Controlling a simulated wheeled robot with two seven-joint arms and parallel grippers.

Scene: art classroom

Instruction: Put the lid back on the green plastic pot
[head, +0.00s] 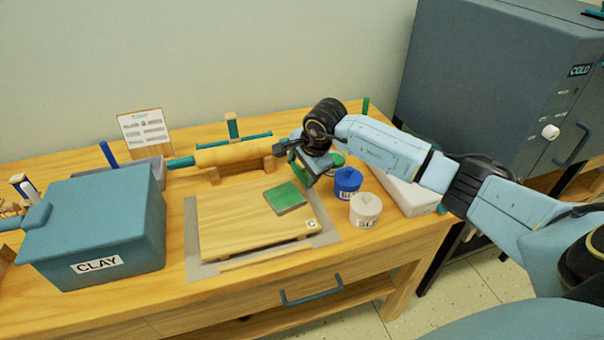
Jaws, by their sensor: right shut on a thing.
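The green pot (338,160) stands near the back of the table, left of the blue pot, and is partly hidden behind my right gripper. My right gripper (306,168) comes in from the right, above the board's back right corner and just left of the green pot. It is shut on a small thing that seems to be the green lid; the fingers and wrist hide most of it. I cannot tell from this view how the pot's top looks. My left gripper is out of view.
A lidded blue pot (347,184) and a lidded white pot (365,210) stand close by. A green block (285,198) lies on the wooden board (235,225). A white box (405,190) is right.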

